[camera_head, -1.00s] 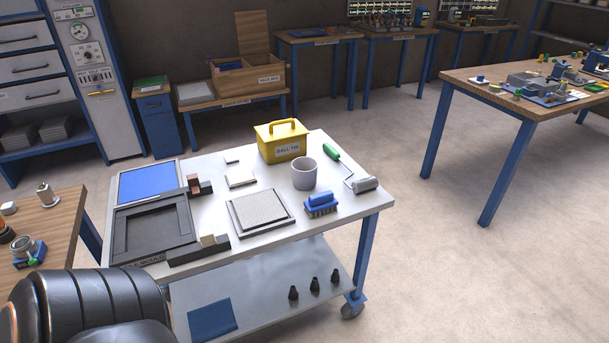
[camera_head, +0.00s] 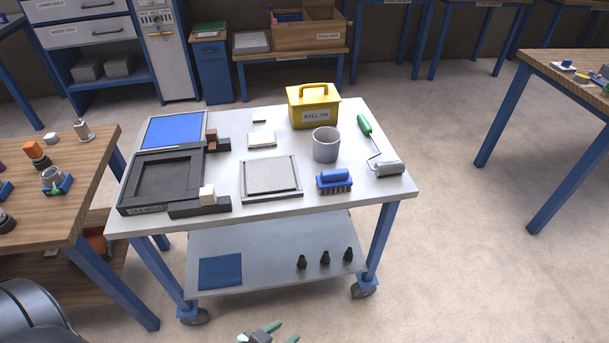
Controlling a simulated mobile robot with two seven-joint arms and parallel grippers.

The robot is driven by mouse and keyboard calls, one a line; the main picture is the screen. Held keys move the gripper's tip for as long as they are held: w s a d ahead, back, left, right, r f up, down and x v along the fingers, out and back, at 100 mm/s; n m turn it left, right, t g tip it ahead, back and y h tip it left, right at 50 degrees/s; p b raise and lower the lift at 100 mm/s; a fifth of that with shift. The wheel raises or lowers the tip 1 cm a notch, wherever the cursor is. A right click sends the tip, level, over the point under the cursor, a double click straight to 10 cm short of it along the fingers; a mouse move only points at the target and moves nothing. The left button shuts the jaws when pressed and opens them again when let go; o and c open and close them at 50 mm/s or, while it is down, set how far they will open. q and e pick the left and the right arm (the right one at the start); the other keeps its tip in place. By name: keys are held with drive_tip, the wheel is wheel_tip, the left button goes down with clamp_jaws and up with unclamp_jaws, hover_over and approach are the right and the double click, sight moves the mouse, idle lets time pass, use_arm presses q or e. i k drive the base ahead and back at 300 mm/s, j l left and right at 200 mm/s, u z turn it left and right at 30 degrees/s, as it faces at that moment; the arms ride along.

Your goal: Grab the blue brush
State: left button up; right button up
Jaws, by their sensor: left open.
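The blue brush (camera_head: 334,177) rests on the white top of a wheeled cart (camera_head: 345,199), near its front edge and right of the middle. It has a blue handle above dark bristles. My left gripper (camera_head: 275,335) shows only in part at the bottom edge, with pale green fingertips. It is open, low in front of the cart and well apart from the brush. My right gripper is not in view.
A grey cup (camera_head: 326,145) stands just behind the brush, and a paint roller (camera_head: 385,168) lies to its right. A framed tile (camera_head: 271,177) lies to its left. A yellow tin (camera_head: 314,107) stands farther back. A wooden table (camera_head: 60,205) is left of the cart.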

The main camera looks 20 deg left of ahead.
sight(334, 179)
drive_tip(key=i+l+u, duration=0.1)
drive_tip(key=u, duration=0.25)
drive_tip(key=l+u, duration=0.3)
drive_tip(key=i+l+u, duration=0.1)
drive_tip(key=l+u, duration=0.25)
drive_tip(key=j, duration=0.1)
